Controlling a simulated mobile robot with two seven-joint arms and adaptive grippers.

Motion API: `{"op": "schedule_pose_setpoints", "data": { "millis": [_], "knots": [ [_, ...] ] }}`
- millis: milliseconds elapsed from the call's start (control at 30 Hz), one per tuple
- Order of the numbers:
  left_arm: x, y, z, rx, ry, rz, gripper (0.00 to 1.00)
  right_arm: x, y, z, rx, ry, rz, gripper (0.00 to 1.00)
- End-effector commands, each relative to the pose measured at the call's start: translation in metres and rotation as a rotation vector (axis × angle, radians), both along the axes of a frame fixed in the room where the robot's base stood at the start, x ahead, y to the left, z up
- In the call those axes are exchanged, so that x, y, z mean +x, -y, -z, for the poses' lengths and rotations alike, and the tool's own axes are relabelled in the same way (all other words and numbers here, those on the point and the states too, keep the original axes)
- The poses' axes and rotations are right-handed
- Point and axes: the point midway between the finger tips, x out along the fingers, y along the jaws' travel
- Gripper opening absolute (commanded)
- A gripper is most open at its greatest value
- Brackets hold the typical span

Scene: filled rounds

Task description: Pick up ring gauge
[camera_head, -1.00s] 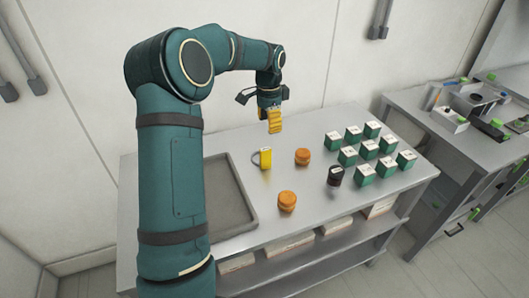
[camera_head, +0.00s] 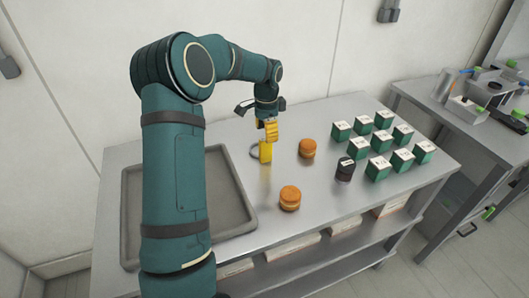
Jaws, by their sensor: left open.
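A yellow upright piece with a thin grey ring at its left side, which looks like the ring gauge (camera_head: 265,153), stands on the metal table (camera_head: 300,221) right of the tray. My left gripper (camera_head: 269,139), with yellow fingers, points down directly over it. The gripper is open, and its fingertips overlap the top of the yellow piece in the picture. I cannot tell whether they touch it. My right gripper is not in view.
Two orange round pieces (camera_head: 308,148) (camera_head: 290,198) and a black jar (camera_head: 345,169) stand to the right. Several green boxes (camera_head: 381,143) stand beyond them. A grey tray (camera_head: 250,217) lies at left, partly behind my arm. A second bench (camera_head: 447,122) is at far right.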

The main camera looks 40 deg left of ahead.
Motion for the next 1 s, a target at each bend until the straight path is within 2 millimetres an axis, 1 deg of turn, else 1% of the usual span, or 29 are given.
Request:
{"op": "schedule_pose_setpoints", "data": {
  "millis": [33,267,500,567,667,833,867,900,967,1000],
  "knots": [
    [0.0,0.0,0.005,0.0,0.0,0.0,0.55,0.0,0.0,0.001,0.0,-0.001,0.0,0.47],
    [0.0,-0.001,0.017,0.0,-0.001,-0.001,0.55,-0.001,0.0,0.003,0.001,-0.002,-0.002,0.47],
    [0.001,-0.003,0.051,-0.002,-0.001,0.0,0.55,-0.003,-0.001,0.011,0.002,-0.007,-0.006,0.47],
    [0.0,-0.003,0.057,-0.002,-0.001,0.0,0.55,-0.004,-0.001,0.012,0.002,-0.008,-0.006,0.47],
    [0.001,-0.003,0.061,0.0,0.001,0.0,0.55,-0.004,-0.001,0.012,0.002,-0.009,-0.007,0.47],
    [0.001,-0.003,0.06,0.0,0.002,0.0,0.55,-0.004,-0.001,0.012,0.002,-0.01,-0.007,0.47],
    [0.001,-0.003,0.06,0.0,0.002,0.0,0.51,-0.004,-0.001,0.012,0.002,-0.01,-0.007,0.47],
    [0.001,-0.003,0.06,0.0,0.002,0.0,0.36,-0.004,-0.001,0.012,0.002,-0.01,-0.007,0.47],
    [0.001,-0.003,0.06,0.0,0.002,0.0,0.15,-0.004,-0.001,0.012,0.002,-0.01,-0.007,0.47],
    [0.001,-0.003,0.06,0.0,0.002,0.0,0.01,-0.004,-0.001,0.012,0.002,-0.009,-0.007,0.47]
  ]
}}
